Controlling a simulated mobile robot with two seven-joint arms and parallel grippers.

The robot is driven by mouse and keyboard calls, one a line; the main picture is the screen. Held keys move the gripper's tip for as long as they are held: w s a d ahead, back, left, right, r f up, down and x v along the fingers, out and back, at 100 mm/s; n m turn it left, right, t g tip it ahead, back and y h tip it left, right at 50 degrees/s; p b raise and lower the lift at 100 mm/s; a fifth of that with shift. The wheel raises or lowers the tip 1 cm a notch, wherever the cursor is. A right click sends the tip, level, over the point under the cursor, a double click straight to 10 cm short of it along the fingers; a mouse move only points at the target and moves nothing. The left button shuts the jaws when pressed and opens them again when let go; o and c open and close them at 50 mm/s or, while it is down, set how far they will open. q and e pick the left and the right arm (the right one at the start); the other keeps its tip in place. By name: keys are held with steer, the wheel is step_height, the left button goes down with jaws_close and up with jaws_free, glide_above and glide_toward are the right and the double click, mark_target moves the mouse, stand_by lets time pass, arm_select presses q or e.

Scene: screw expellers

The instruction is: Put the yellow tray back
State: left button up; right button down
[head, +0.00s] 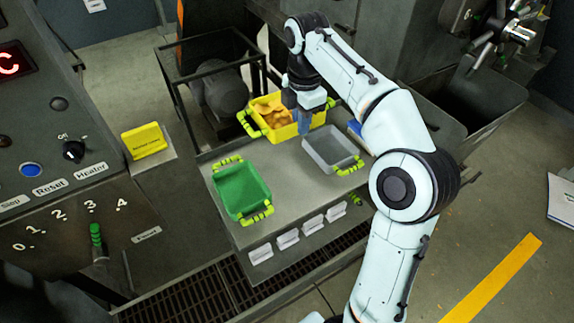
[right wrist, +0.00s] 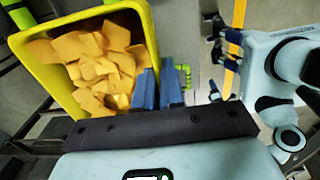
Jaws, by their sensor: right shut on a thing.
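The yellow tray (head: 279,133) is at the back edge of the grey table, with yellow-green handles and yellow-orange chunks inside. It fills the upper left of the right wrist view (right wrist: 45,75), the chunks (right wrist: 100,65) showing in it. My right gripper (head: 304,122) is shut on the tray's right-hand wall, its blue fingers (right wrist: 158,90) pointing down at the rim. I cannot tell whether the tray rests on the table or hangs just above it. My left gripper does not show clearly in either view.
On the table (head: 285,208) stand an empty green tray (head: 241,190) at front left and an empty grey tray (head: 330,150) at right. White label holders (head: 288,238) line the front edge. A dark frame (head: 210,80) stands behind. A control panel (head: 45,120) is at left.

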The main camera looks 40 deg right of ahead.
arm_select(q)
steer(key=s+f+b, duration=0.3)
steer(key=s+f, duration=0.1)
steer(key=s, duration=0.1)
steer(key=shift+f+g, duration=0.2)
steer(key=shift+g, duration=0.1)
arm_select(e)
steer(key=shift+s+f, duration=0.15)
steer(key=shift+f, duration=4.45)
steer(key=shift+s+f, duration=0.1)
steer(key=shift+f, duration=4.5)
steer(key=shift+w+f, duration=0.1)
steer(key=shift+f, duration=0.15)
steer(key=c, duration=1.7)
jaws_free()
steer(key=shift+f, duration=0.1)
steer(key=o, duration=0.5)
steer(key=shift+c, duration=0.2)
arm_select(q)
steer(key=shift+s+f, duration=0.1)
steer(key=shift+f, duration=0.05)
